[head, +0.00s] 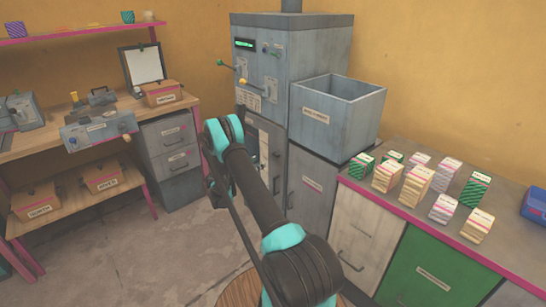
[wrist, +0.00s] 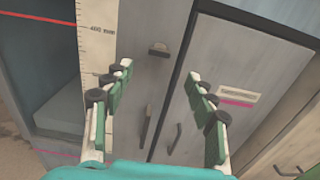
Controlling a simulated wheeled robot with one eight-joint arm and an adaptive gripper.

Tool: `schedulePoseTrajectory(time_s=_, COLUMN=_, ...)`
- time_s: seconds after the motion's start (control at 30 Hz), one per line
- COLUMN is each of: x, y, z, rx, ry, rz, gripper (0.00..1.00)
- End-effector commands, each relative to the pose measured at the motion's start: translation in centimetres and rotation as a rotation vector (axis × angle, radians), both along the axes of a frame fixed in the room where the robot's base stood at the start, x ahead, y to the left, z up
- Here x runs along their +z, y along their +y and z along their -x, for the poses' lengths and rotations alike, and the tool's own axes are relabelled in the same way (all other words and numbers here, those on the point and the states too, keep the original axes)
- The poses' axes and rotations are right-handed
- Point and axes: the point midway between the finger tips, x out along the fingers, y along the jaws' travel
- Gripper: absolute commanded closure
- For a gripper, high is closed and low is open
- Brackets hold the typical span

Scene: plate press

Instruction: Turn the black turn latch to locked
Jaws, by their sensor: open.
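A small dark rounded piece that looks like the black turn latch (wrist: 159,50) sits on the grey door (wrist: 150,88) in the wrist view. A dark upright bar handle (wrist: 146,126) is on the same door, between the fingers in the picture. In the head view my arm hides the gripper and part of the door.
The grey press cabinet (head: 300,55) has levers and a green display. A grey open bin (head: 336,108) stands beside it. A counter (head: 400,215) at the right holds several striped stacks. A measuring strip (wrist: 95,35) and an open bay are left of the door. Floor at left is clear.

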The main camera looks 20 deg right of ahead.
Motion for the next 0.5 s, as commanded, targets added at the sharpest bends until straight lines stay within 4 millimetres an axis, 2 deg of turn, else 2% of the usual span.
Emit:
schedulePoseTrajectory(time_s=0.03, x=0.0, y=-1.2, z=-0.3, rx=-0.003, ry=0.0, rz=0.0, gripper=0.43)
schedulePoseTrajectory(time_s=0.3, x=0.0, y=-6.1, z=-2.2, rx=-0.003, ry=-0.001, rz=-0.001, gripper=0.43)
schedulePoseTrajectory(time_s=0.5, x=0.0, y=-9.0, z=-3.3, rx=-0.001, ry=-0.001, rz=-0.001, gripper=0.43)
